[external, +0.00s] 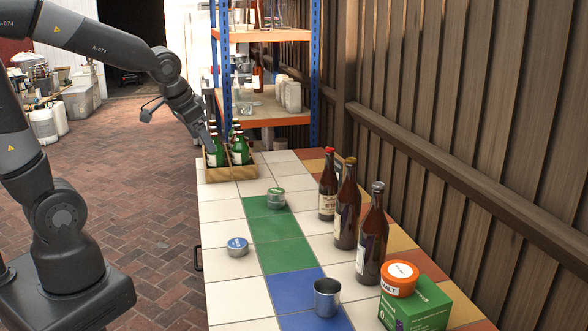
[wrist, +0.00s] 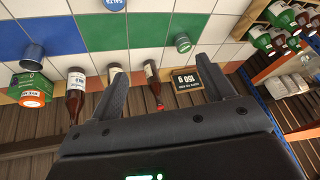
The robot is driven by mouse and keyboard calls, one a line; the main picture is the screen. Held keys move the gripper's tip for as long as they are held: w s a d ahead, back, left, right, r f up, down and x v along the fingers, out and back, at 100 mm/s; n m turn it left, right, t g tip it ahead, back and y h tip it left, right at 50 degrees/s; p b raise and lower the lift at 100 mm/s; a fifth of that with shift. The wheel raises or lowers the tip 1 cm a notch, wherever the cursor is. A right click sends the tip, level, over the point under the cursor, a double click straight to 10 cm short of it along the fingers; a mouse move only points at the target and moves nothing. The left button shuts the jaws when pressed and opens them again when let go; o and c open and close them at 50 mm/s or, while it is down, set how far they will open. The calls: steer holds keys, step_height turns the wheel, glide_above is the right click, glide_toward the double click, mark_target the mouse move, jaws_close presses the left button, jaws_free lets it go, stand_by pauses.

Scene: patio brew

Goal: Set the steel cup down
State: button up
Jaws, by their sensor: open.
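The steel cup (external: 327,297) stands upright at the near end of the tiled table, on the blue tiles, beside the green box. It also shows in the wrist view (wrist: 32,52) at the left. My gripper (external: 204,132) is above the far left end of the table, close to the bottle crate, well away from the cup. In the wrist view my gripper (wrist: 165,72) has its fingers spread, with nothing between them.
A wooden crate (external: 232,174) of green bottles stands at the far end. Brown bottles (external: 346,207) line the right side. A green box (external: 418,306) carries an orange malt tub (external: 399,279). Two tins (external: 276,198) (external: 238,246) sit mid-table. A wooden wall bounds the right.

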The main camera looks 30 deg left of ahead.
steer(key=s+a+r+n, duration=0.3)
steer(key=s+a+n, duration=0.1)
steer(key=s+a, duration=0.6)
steer(key=a, duration=0.3)
steer(key=shift+n+y, duration=0.3)
steer(key=shift+n, duration=0.1)
steer(key=shift+r, duration=0.1)
